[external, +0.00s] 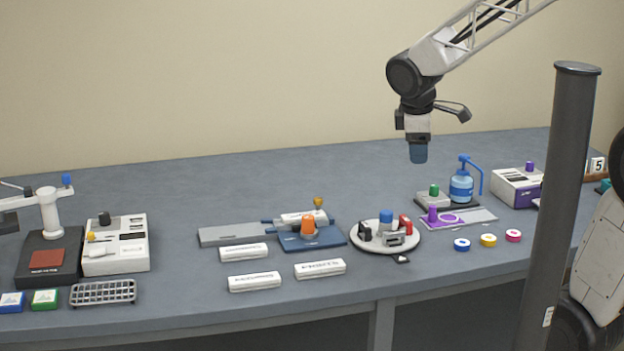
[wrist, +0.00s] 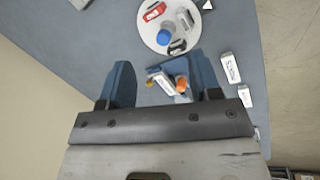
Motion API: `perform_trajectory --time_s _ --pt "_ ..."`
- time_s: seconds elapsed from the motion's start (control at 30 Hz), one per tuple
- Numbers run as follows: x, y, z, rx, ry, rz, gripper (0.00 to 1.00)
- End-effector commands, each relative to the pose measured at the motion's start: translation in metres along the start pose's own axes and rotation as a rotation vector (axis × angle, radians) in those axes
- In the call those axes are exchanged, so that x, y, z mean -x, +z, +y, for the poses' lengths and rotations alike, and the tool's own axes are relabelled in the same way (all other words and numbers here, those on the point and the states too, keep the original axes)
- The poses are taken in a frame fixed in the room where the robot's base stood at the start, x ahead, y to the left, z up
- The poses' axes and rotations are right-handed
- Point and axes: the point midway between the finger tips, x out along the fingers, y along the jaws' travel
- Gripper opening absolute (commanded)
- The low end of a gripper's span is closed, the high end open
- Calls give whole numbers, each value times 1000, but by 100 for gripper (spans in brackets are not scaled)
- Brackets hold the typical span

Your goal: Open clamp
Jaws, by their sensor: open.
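What looks like the clamp is a fixture with a blue base (external: 327,240), a white block, an orange knob (external: 307,225) and a small yellow knob (external: 319,202). It sits mid-table in the external view. In the wrist view the orange knob (wrist: 182,84) and white block show between my fingers in the picture, partly hidden by the right one. My gripper (external: 418,154) is open and empty, high above the table, to the right of the fixture in the external view. In the wrist view my gripper (wrist: 162,66) shows two blue fingers wide apart.
A round white turntable (external: 385,248) with a blue knob and small blocks stands right of the fixture. Labelled white bars (external: 254,282) lie in front. A grey plate (external: 228,236) is at its left. A blue pump bottle (external: 461,186) stands farther right.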

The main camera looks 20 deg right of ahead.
Motion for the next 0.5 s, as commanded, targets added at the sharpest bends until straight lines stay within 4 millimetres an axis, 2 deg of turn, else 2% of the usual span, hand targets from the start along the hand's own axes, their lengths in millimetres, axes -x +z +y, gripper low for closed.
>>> perform_trajectory --time_s 0.3,0.5 --pt "0 -2 1 4 -1 -2 57" --pt "-5 -17 4 30 -11 -15 57"
